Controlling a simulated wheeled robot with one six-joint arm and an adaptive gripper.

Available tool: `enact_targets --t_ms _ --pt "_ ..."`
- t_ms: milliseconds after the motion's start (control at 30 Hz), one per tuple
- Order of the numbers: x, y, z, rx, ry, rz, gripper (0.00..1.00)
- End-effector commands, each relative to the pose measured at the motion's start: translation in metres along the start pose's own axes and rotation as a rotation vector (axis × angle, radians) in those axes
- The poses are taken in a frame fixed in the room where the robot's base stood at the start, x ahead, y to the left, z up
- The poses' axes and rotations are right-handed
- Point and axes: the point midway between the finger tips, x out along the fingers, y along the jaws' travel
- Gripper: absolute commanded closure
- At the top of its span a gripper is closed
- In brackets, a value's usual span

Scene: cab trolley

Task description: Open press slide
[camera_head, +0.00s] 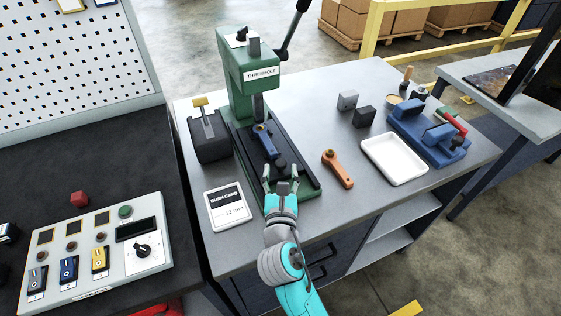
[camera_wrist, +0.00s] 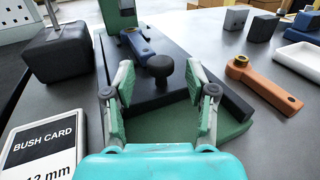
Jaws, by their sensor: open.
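The green press (camera_head: 248,75) stands on the grey bench. Its dark slide (camera_head: 258,142) lies on the green base (camera_head: 311,191), under the ram. A blue lever part (camera_head: 265,141) lies on the slide, and it also shows in the wrist view (camera_wrist: 141,46). A round black knob (camera_wrist: 160,67) stands at the near end of the slide. My gripper (camera_head: 281,175) is at the near end of the base. In the wrist view my gripper (camera_wrist: 160,95) is open, its fingers on either side of and just short of the knob. I cannot tell whether they touch anything.
A bush card (camera_head: 228,206) and a dark block (camera_head: 208,138) are left of the press. An orange lever part (camera_head: 338,168), a white tray (camera_head: 394,158) and a blue vise (camera_head: 428,134) are to the right. A control panel (camera_head: 92,250) sits front left.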

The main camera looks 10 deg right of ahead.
Motion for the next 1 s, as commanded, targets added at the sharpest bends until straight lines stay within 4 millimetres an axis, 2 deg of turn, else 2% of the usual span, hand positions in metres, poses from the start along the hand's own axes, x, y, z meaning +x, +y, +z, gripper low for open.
enact_targets --t_ms 100,233,633,667,867,1000 --pt "0.018 -0.001 0.001 0.001 -0.001 -0.001 0.44" --pt "0.030 -0.001 0.001 0.000 -0.001 -0.002 0.44" --pt "0.037 0.000 0.000 0.000 0.000 0.000 0.44" --pt "0.037 0.000 0.000 0.000 0.000 0.000 0.49" --pt "0.037 0.000 0.000 0.000 0.000 0.000 0.99" --pt "0.037 0.000 0.000 0.000 0.000 0.000 1.00"
